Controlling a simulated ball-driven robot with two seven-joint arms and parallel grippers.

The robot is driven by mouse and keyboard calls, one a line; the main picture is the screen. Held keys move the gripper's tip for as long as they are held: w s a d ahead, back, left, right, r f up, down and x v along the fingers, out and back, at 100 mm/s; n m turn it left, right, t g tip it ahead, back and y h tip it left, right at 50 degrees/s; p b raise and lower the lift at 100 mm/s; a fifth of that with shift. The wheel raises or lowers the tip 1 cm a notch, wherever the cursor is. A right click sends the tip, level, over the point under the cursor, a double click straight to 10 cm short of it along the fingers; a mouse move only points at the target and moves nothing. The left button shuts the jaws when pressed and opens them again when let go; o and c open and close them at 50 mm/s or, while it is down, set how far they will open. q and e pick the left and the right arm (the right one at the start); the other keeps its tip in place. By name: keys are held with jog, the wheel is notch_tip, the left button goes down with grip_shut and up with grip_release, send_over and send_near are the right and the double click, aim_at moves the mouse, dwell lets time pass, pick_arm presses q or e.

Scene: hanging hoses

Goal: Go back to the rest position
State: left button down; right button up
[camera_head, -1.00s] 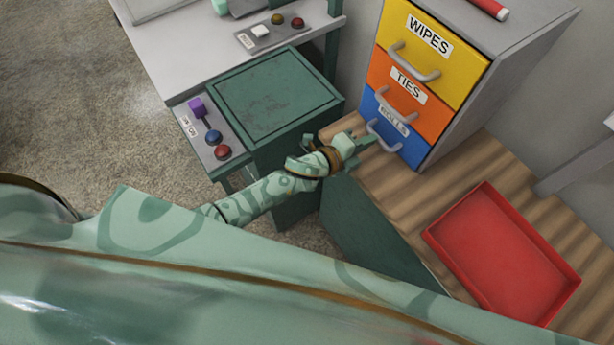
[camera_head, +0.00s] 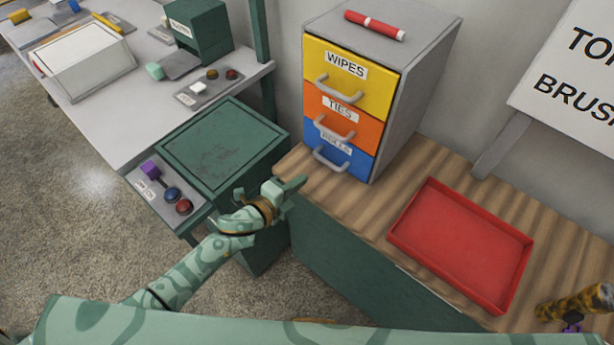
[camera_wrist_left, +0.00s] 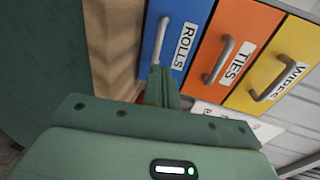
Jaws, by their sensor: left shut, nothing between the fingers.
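My left gripper (camera_head: 293,184) is shut and empty over the left edge of the wooden counter, in front of the drawer cabinet. In the left wrist view its shut fingers (camera_wrist_left: 160,85) point toward the blue ROLLS drawer (camera_wrist_left: 178,38), close to its lower end. Whether they touch the drawer cannot be told. The blue drawer also shows in the head view (camera_head: 345,158), below the orange TIES drawer (camera_head: 340,122) and the yellow WIPES drawer (camera_head: 368,87). All three drawers look shut. My right gripper is not in view.
A red tray (camera_head: 460,245) lies empty on the wooden counter (camera_head: 375,200). A green bin (camera_head: 225,145) with a knob panel (camera_head: 168,192) stands left of the counter. A yellow-black handled object (camera_head: 575,303) is at the lower right.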

pick_arm(q)
jog(key=a+f+v, duration=0.1)
jog(key=v, duration=0.5)
jog(key=s+a+f+n+g+y, duration=0.1)
jog(key=s+a+f+n+y, duration=0.2)
jog(key=a+f+n, duration=0.3)
jog(key=s+a+f+n+g+y, duration=0.2)
jog(key=s+a+f+n, duration=0.15)
jog(key=f, duration=0.45)
jog(key=s+a+f+n+g+y, duration=0.1)
jog(key=s+a+f+n+y, duration=0.3)
jog(key=f, duration=0.4)
jog(key=s+f+n+g, duration=0.2)
jog(key=s+f, duration=0.1)
jog(key=s, duration=0.6)
jog(key=s+a+f+n+g, duration=0.1)
jog(key=s+f+n+g, duration=0.2)
jog(key=s, duration=0.6)
jog(key=s+f+n+g, duration=0.2)
jog(key=s+f, duration=0.3)
jog(key=s, duration=0.5)
jog(key=shift+a+n, duration=0.3)
jog(key=shift+n, duration=0.35)
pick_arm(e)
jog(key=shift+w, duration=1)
